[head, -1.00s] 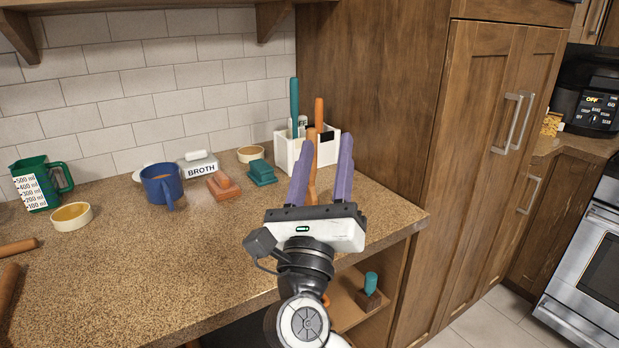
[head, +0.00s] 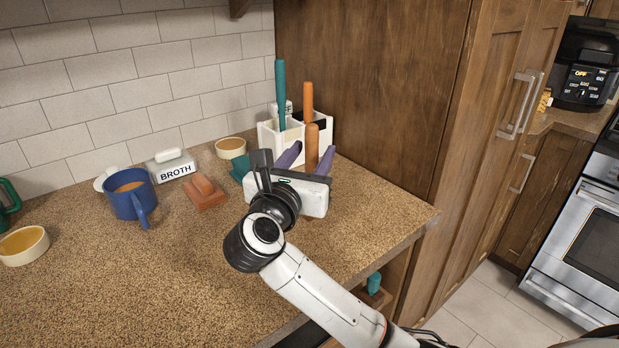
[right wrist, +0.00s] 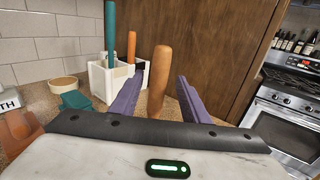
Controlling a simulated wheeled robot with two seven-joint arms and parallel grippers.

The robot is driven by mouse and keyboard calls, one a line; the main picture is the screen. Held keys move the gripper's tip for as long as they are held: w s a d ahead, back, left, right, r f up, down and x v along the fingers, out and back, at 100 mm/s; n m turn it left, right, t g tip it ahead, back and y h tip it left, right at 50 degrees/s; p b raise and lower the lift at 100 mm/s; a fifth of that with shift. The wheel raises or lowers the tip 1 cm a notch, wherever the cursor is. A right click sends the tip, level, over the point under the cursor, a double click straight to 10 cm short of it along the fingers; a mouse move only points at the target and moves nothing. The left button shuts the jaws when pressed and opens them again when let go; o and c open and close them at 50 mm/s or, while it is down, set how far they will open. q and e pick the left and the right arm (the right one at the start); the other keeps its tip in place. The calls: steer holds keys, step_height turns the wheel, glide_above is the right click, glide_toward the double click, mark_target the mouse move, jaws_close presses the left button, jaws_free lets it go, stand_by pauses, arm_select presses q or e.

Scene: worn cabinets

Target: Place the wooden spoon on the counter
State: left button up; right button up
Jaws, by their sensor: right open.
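An upright brown wooden handle (head: 312,138), apparently the wooden spoon's, stands in front of the white utensil holder (head: 268,140) at the back right of the counter (head: 150,270). My right gripper (head: 308,160) has purple fingers, one on each side of this handle. In the right wrist view the handle (right wrist: 159,75) rises between the open fingers (right wrist: 158,90), with a gap visible on both sides. Its lower end is hidden by the gripper, so I cannot tell what it rests in. My left gripper is not in view.
A teal handle (head: 281,95) and an orange handle (head: 308,97) stand in the holder. A blue mug (head: 128,196), a broth dish (head: 171,167), a brown block (head: 205,193) and a bowl (head: 231,147) lie left. A tall cabinet (head: 375,90) borders the right. The front counter is clear.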

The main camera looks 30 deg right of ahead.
steer(key=p+x, duration=0.1)
steer(key=x, duration=0.3)
steer(key=shift+w+d+r, duration=0.1)
steer(key=shift+w+d, duration=0.05)
steer(key=shift+w, duration=0.15)
steer(key=shift+w+d, duration=0.2)
jaws_close()
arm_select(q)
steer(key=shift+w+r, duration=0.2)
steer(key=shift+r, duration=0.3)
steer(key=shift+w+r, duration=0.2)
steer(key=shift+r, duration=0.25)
